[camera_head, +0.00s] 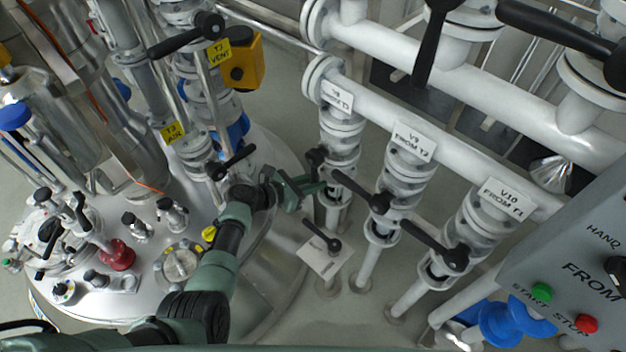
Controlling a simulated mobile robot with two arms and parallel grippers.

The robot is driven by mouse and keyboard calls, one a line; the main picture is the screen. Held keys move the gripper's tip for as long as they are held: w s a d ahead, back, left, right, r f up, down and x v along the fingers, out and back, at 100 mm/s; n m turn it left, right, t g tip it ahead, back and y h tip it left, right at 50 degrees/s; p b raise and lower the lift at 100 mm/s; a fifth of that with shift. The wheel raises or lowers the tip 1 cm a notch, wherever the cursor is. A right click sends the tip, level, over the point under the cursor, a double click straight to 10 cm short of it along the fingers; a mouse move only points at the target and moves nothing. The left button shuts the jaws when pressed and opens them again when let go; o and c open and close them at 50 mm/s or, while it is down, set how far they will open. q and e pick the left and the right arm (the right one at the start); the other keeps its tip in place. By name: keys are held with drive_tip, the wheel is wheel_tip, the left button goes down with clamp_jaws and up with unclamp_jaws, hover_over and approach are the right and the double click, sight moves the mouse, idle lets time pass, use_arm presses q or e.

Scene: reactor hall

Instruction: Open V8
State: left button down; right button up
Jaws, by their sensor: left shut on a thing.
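Valve V8 (341,140) is the leftmost of three white valves on vertical pipes below a horizontal white pipe. Its tag (338,97) is only partly legible. V8's black handle (316,157) shows at its pivot on the valve's left side; the rest is largely hidden by my gripper. My left gripper (312,187) reaches in from the left, beside the lower part of V8, and is shut on this handle. My right gripper is not in view.
Valves V9 (408,160) and V10 (487,215) stand to the right, their black handles pointing up-left. A black handle on a white plate (325,262) sits below V8. A grey START/STOP panel (590,265) is at lower right. The steel vessel (120,240) with fittings fills the left.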

use_arm(q)
drive_tip(key=shift+s+d+f, duration=0.15)
drive_tip(key=shift+s+f, duration=0.1)
drive_tip(key=shift+f, duration=0.05)
drive_tip(key=c, duration=1.3)
unclamp_jaws()
drive_tip(key=shift+w+r, duration=0.1)
drive_tip(key=shift+r, duration=0.05)
drive_tip(key=shift+r, duration=0.1)
drive_tip(key=shift+a+r, duration=0.15)
drive_tip(key=shift+a, duration=0.2)
drive_tip(key=p+v, duration=0.1)
drive_tip(key=v, duration=0.6)
drive_tip(key=shift+p, duration=0.35)
